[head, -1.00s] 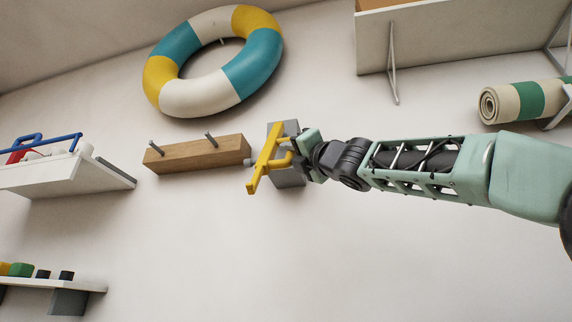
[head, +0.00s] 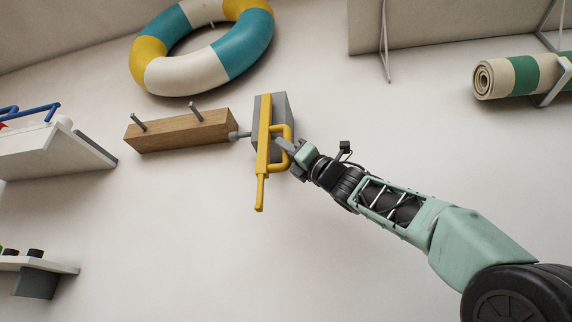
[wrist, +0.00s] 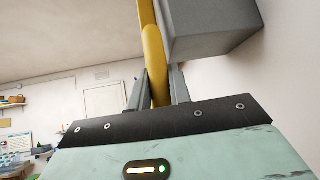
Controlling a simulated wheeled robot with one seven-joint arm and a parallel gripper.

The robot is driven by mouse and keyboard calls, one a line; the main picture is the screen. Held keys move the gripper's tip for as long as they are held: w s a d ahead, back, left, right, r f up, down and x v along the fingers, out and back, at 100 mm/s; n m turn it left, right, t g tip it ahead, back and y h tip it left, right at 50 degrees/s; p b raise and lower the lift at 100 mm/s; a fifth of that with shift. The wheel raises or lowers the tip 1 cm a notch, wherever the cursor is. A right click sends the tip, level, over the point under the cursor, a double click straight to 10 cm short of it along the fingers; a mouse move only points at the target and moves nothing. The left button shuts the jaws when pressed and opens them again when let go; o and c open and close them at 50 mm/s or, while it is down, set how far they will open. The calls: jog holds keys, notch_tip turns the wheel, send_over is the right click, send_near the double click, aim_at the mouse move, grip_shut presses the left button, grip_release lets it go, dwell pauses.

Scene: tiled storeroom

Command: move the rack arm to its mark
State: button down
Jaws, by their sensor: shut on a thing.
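The rack arm (head: 263,150) is a yellow bar with a loop handle on its right side, mounted on a grey box (head: 281,104) on the wall. The bar hangs almost upright, its thin end pointing down. My gripper (head: 287,146) reaches in from the lower right and is shut on the handle. In the wrist view the yellow handle (wrist: 152,50) runs between the two grey fingers of my gripper (wrist: 158,88). A grey round-headed stud (head: 238,135) sticks out left of the box. I cannot make out a clear mark for the arm.
A wooden peg rail (head: 180,133) is close on the left, with a ring buoy (head: 200,68) above it. A white shelf (head: 55,153) is at far left. A rolled mat (head: 520,77) hangs at upper right. The wall below the rack arm is bare.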

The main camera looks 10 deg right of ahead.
jog(key=shift+w+d+n, duration=0.15)
jog(key=shift+w+n, duration=0.25)
jog(key=shift+d+r, duration=0.1)
jog(key=c, duration=1.3)
grip_release()
jog(key=shift+w, duration=0.1)
jog(key=shift+g+y, duration=0.3)
jog(key=shift+f, duration=0.3)
jog(key=b+v, duration=1.4)
jog(key=v, duration=0.3)
jog(key=shift+d+r, duration=0.1)
jog(key=shift+r, duration=0.05)
